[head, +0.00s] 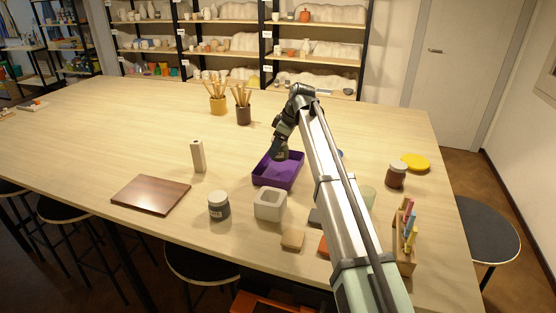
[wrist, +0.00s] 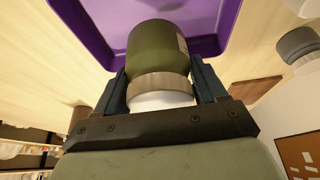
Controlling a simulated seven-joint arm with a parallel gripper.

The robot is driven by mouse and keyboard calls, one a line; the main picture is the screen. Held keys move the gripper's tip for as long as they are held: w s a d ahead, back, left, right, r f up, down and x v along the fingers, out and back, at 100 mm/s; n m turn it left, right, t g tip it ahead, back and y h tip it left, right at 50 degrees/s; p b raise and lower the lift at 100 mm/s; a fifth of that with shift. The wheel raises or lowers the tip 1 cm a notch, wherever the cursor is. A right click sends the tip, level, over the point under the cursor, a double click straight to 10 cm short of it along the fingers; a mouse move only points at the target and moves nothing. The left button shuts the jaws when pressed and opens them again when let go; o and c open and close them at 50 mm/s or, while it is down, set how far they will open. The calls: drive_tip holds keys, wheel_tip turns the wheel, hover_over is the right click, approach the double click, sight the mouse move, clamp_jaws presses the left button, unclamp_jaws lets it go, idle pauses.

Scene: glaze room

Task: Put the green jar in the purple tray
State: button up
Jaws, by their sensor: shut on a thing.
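The green jar (wrist: 158,48) is between the two fingers of my gripper (wrist: 161,88) in the wrist view, with a pale band and a white part toward the palm. My gripper is shut on it. The purple tray (wrist: 228,18) lies beyond the jar in that view. In the head view my gripper (head: 279,150) is over the back part of the purple tray (head: 278,180) on the table. The jar is small and dark there, hard to tell from the fingers. Whether it touches the tray floor I cannot tell.
A white square pot (head: 270,206) stands just in front of the tray, with a grey jar (head: 219,207) to its left. A beige block (head: 198,157) stands left of the tray, and brush pots (head: 243,115) behind. My arm hides part of the table's right side.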

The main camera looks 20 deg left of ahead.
sight(278, 158)
drive_tip(key=shift+f, duration=2.75)
drive_tip(key=shift+f, duration=0.15)
drive_tip(key=o, duration=1.2)
drive_tip(key=shift+o, duration=0.2)
drive_tip(key=v, duration=1.2)
